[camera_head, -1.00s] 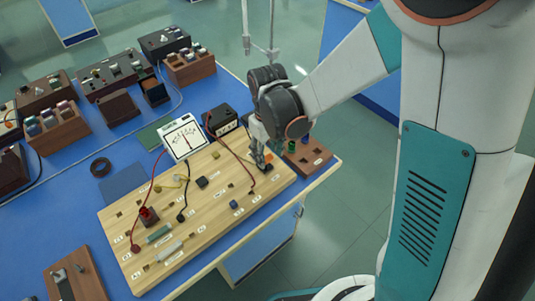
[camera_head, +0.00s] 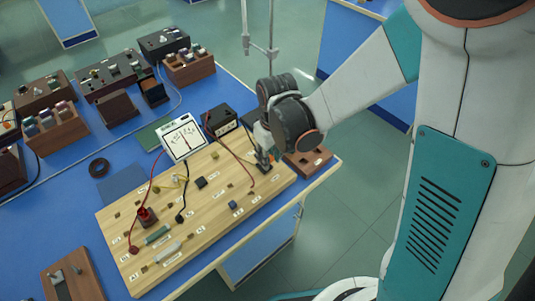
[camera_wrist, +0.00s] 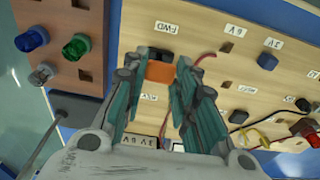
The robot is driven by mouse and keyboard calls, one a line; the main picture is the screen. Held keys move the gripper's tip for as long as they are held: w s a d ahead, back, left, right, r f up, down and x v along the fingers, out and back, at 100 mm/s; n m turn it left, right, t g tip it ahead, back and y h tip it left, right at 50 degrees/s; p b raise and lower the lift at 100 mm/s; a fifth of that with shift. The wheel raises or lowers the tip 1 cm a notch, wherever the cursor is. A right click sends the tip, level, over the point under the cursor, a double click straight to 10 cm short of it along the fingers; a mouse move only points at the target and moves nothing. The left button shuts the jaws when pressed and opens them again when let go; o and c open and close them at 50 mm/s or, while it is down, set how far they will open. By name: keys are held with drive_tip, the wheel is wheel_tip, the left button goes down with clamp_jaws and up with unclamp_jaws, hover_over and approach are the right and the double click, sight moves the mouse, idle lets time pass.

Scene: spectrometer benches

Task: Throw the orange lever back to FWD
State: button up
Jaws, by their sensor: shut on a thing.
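The orange lever (camera_wrist: 160,71) sits at a black switch housing (camera_wrist: 161,54) on the wooden board (camera_wrist: 212,82), with the FWD label (camera_wrist: 167,28) just beyond it in the wrist view. My gripper (camera_wrist: 157,76) is shut on the lever, with one teal-padded finger on each side. Another small label (camera_wrist: 150,97) shows between the fingers, its text hard to read. In the head view my gripper (camera_head: 265,158) reaches down to the right end of the board (camera_head: 213,182), and the lever is mostly hidden there.
A white meter (camera_head: 183,138) and a black box (camera_head: 221,120) stand behind the board. Red and black leads cross it. A brown block with blue (camera_wrist: 32,37) and green (camera_wrist: 76,47) caps stands close beside the gripper. The table's right edge is near.

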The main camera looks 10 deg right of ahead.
drive_tip(key=shift+s+d+f, duration=0.1)
drive_tip(key=shift+s, duration=0.05)
drive_tip(key=o, duration=1)
drive_tip(key=shift+o, duration=0.2)
wheel_tip(320, 180, up, 12)
drive_tip(key=s+d, duration=0.1)
drive_tip(key=shift+s, duration=0.35)
drive_tip(key=shift+t, duration=0.3)
